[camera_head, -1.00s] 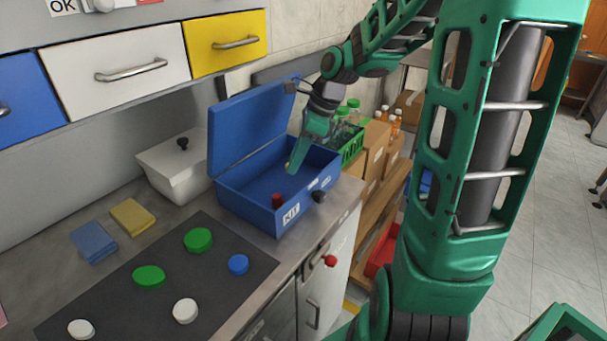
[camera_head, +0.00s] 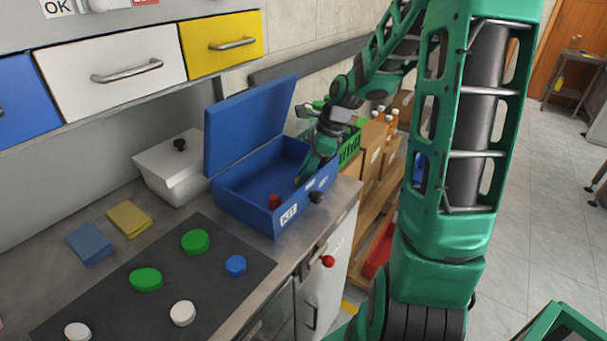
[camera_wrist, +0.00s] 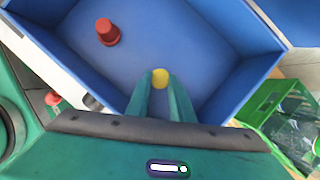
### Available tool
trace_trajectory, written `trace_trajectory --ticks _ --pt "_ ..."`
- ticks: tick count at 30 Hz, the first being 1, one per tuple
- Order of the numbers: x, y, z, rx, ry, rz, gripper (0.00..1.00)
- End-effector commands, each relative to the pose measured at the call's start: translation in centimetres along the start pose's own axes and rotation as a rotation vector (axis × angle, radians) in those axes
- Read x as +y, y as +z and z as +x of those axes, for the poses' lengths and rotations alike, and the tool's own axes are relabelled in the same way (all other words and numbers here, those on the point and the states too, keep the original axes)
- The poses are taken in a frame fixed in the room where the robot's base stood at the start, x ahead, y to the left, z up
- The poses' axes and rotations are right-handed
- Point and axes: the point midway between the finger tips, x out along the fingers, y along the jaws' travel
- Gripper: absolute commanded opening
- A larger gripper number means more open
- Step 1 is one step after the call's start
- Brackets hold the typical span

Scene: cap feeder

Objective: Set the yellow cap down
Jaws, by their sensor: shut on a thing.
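The yellow cap (camera_wrist: 160,78) shows in the wrist view between the tips of my gripper (camera_wrist: 160,92), which is shut on it. My gripper (camera_head: 301,182) reaches down into the open blue kit box (camera_head: 245,216) on the counter, near its right side. The cap is hidden in the head view. A red piece (camera_wrist: 107,32) stands on the box floor, and it also shows in the head view (camera_head: 274,202). I cannot tell whether the cap touches the box floor.
A dark mat (camera_head: 215,285) with green, white and blue caps lies left of the box. A white lidded container (camera_head: 172,168) stands behind it. A green crate (camera_head: 350,146) with bottles is to the right. The box floor around the cap is clear.

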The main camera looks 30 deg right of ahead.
Motion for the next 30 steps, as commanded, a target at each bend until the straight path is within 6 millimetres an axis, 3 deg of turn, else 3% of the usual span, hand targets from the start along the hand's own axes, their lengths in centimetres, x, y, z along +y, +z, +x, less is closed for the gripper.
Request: trace_trajectory --ticks 9,10,12,25,30 --pt "0.0 -0.3 0.8 0.0 0.002 0.001 0.0" --pt "0.0 -0.4 0.9 0.001 0.003 0.002 0.23" --pt "0.1 -0.4 0.9 0.002 0.005 0.003 0.39" --pt "0.3 -0.5 0.9 0.004 0.014 0.007 0.39" --pt "0.3 -0.2 -0.6 0.003 0.01 0.006 0.39"
